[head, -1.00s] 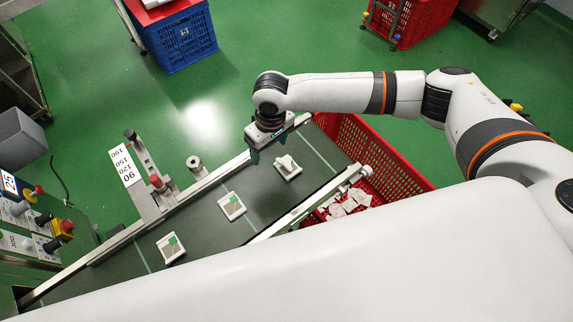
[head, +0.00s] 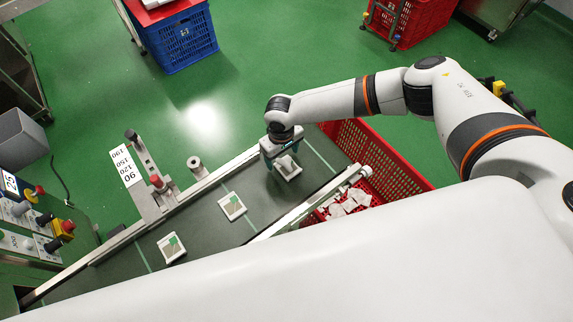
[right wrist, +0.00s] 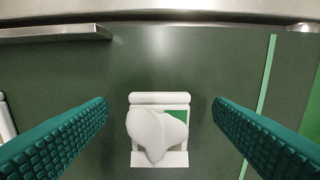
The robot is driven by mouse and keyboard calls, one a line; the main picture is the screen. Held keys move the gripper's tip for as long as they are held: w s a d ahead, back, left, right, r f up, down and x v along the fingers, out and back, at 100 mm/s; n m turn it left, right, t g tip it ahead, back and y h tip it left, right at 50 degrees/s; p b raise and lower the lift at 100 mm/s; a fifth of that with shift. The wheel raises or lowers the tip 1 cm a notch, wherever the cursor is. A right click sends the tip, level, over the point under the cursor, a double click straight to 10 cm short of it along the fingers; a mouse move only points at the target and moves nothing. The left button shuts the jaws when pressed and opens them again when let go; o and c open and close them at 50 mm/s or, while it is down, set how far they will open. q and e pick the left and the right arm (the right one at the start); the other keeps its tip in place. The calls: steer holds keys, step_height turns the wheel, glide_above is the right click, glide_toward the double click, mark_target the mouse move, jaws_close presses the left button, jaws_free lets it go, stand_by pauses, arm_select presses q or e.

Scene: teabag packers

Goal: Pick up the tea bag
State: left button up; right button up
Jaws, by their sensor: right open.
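Three white tea bags with green labels lie in a row on the dark green conveyor belt (head: 205,243). The far tea bag (head: 289,169) is under my right gripper (head: 279,162). In the right wrist view this tea bag (right wrist: 158,137) lies between the two teal fingers of the right gripper (right wrist: 160,110), with a gap on each side. A white lump covers part of its green label. The right gripper is open and empty. The middle tea bag (head: 232,206) and the near tea bag (head: 171,247) lie flat further down the belt. My left gripper is not in view.
A red crate (head: 398,165) with several white packets (head: 349,203) stands right of the belt. A metal rail (head: 310,205) runs along the belt's edge. A post with a red knob (head: 156,182) and a control panel (head: 35,215) stand at the left.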

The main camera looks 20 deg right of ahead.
steer(key=shift+f, duration=0.8)
steer(key=c, duration=1)
steer(key=shift+r, duration=0.1)
steer(key=shift+c, duration=0.2)
